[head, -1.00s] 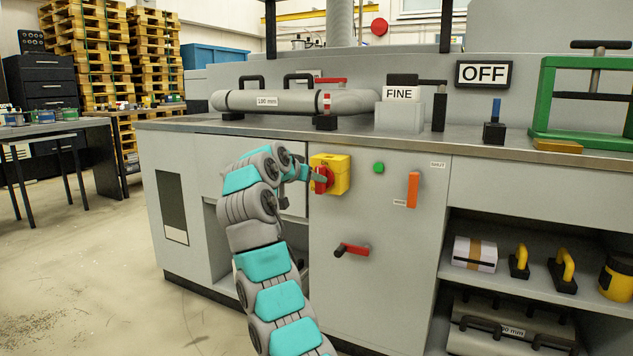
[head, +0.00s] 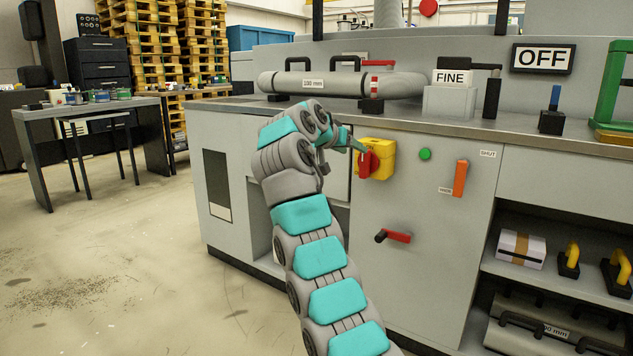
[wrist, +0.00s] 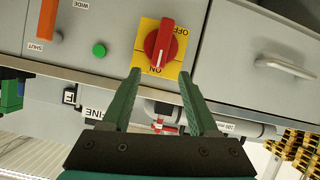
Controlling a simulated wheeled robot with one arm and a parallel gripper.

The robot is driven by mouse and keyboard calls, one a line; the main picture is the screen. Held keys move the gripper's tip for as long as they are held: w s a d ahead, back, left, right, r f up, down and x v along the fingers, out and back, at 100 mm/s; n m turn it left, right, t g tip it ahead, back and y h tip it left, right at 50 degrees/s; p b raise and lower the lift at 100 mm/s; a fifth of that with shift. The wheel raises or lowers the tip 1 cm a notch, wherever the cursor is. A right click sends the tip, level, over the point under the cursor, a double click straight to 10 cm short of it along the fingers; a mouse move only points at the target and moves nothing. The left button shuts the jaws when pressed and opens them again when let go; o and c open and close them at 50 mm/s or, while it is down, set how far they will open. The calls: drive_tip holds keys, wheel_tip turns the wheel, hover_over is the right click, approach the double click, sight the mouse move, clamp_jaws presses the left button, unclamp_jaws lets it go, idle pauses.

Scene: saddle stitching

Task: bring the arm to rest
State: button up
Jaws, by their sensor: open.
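My gripper (head: 350,143) is at the end of my raised, bent arm, just left of the red rotary switch (head: 365,163) on its yellow housing (head: 382,158). In the wrist view my gripper (wrist: 160,75) is open, with two green fingers apart and nothing between them. The red knob (wrist: 160,45) lies just beyond the fingertips, on a yellow plate marked ON and OFF. The wrist picture is upside down. I cannot tell whether a finger touches the switch.
A sign (head: 543,58) reads OFF. A grey cylinder (head: 335,85) lies on the worktop. Open floor (head: 130,270) is at left, before a table (head: 95,107).

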drive_tip(key=s+d+f+n+g+y+p, duration=0.1)
drive_tip(key=s+d+f+n+g, duration=0.15)
drive_tip(key=s, duration=0.55)
drive_tip(key=s+d+f+n+g+y+p, duration=0.15)
drive_tip(key=s+d, duration=0.25)
drive_tip(key=s, duration=0.4)
drive_tip(key=s+d+f+n+g+p, duration=0.1)
drive_tip(key=s+d+f+g+p, duration=0.2)
drive_tip(key=s, duration=0.5)
drive_tip(key=s+a+f+g+y, duration=0.1)
drive_tip(key=s+f, duration=0.4)
drive_tip(key=s, duration=0.8)
drive_tip(key=s+a+f+g+y+p, duration=0.1)
drive_tip(key=s+f, duration=0.5)
drive_tip(key=s, duration=0.7)
drive_tip(key=s+a+f+g+y, duration=0.3)
drive_tip(key=s+f, duration=0.2)
drive_tip(key=s, duration=0.7)
drive_tip(key=shift+s+f, duration=0.2)
drive_tip(key=shift+s, duration=0.2)
drive_tip(key=shift+c, duration=0.2)
